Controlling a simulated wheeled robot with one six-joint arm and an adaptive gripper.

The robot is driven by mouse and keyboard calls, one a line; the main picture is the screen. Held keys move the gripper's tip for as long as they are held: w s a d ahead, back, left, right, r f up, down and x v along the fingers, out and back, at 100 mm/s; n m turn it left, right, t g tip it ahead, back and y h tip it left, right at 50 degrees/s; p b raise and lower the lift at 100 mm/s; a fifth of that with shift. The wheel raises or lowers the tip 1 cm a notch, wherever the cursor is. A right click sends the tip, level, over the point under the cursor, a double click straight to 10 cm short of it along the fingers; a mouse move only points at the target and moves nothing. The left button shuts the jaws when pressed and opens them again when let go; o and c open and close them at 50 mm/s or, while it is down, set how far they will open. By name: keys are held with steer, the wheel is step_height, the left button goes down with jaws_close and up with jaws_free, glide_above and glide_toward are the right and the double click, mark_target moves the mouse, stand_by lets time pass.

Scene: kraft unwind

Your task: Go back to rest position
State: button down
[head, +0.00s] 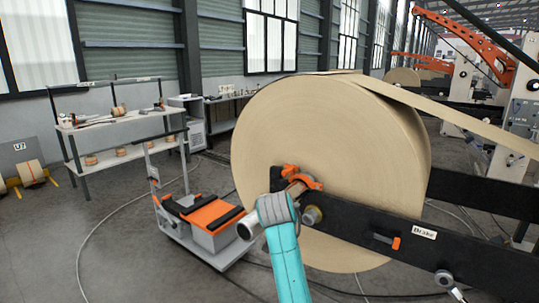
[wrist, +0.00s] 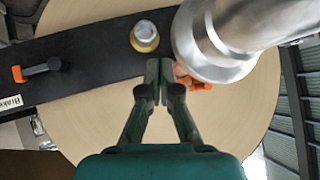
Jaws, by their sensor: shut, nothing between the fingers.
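My gripper (wrist: 164,82) shows in the wrist view with its two dark green fingers together at the tips and nothing between them. It points at the face of the large kraft paper roll (wrist: 210,115), in front of the black roll arm (wrist: 95,50). In the head view the gripper's fingers cannot be made out; my teal arm reaches up in front of the roll (head: 330,130). The black roll arm (head: 450,248) carries a "Brake" label and an orange handle (head: 393,241). An orange clamp (head: 312,180) sits at the roll's centre, also partly showing in the wrist view (wrist: 203,86).
A cart (head: 210,215) with an orange top stands left of the roll. A shelf table (head: 120,125) with small rolls is at the back left. Cables lie on the floor. Open floor (head: 40,250) lies at the left. Other machines stand at the right.

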steer(key=s+d+f+n, duration=0.1)
steer(key=s+f, duration=0.2)
steer(key=f, duration=0.4)
steer(key=s+d+f+n+t+y, duration=0.1)
steer(key=s+d+f, duration=0.1)
steer(key=s+f, duration=0.3)
steer(key=s+d+f+n, duration=0.1)
steer(key=s+f, duration=0.1)
steer(key=f, duration=0.6)
steer(key=s+d+f+n+t+y, duration=0.1)
steer(key=s+d+f, duration=0.1)
steer(key=s+f, duration=0.55)
steer(key=s+d+f+n, duration=0.15)
steer(key=s+f, duration=0.25)
steer(key=s, duration=0.7)
steer(key=s+d+t+y, duration=0.1)
steer(key=s+d, duration=0.1)
steer(key=s, duration=0.8)
steer(key=s+d, duration=0.2)
steer(key=s, duration=0.9)
steer(key=s+r+t, duration=0.1)
steer(key=s+r, duration=0.6)
steer(key=s, duration=0.2)
steer(key=s+d+r+t, duration=0.1)
steer(key=s+r, duration=0.6)
steer(key=s, duration=0.3)
steer(key=shift+n, duration=0.45)
steer(key=c, duration=1.9)
jaws_free()
steer(key=shift+w, duration=0.1)
